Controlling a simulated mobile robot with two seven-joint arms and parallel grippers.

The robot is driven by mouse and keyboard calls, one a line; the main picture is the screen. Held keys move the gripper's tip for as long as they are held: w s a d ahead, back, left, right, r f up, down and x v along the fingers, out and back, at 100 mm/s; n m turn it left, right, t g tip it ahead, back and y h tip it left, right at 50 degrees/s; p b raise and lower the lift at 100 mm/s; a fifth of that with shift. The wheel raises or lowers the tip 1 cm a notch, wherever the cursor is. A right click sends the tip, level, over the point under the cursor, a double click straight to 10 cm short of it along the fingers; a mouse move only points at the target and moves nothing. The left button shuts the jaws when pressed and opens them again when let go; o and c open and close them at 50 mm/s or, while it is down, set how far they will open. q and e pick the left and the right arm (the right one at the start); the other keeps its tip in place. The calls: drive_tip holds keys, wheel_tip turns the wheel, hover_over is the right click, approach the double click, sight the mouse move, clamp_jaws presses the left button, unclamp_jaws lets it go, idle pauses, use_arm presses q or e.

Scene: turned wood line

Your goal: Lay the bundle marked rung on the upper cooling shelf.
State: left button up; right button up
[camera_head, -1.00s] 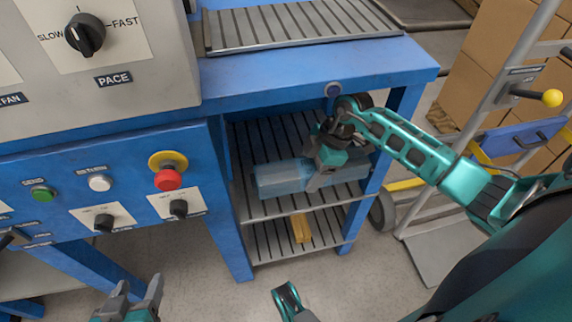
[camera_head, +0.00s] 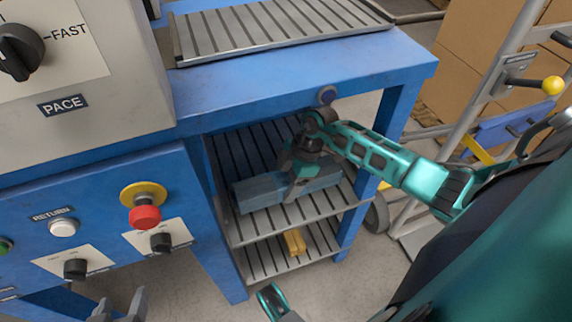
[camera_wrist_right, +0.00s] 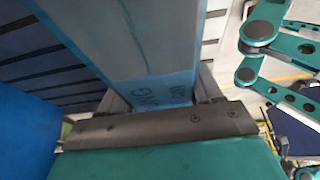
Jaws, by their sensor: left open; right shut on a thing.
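The bundle (camera_head: 256,194) is a long block in blue wrap. It lies lengthwise inside the upper cooling shelf (camera_head: 240,147), a slatted rack under the blue bench. My right gripper (camera_head: 297,184) reaches in from the right and is shut around the bundle's middle. I cannot tell whether the bundle touches the slats. In the right wrist view the bundle (camera_wrist_right: 150,45) runs away from the jaws, with letters ending in "NG" partly hidden by the gripper. My left gripper (camera_head: 122,306) is open and empty at the bottom left, partly cut off by the frame edge.
A lower shelf (camera_head: 262,263) holds a yellow block (camera_head: 294,242). Blue posts and the bench top (camera_head: 300,75) frame the shelves closely. A control panel with a red button (camera_head: 145,217) stands left. A hand truck (camera_head: 480,95) and cartons (camera_head: 470,50) stand right.

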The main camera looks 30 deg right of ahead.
drive_tip(key=shift+f+b, duration=0.35)
drive_tip(key=shift+f, duration=0.95)
drive_tip(key=o, duration=1.4)
drive_tip(key=shift+f, duration=0.1)
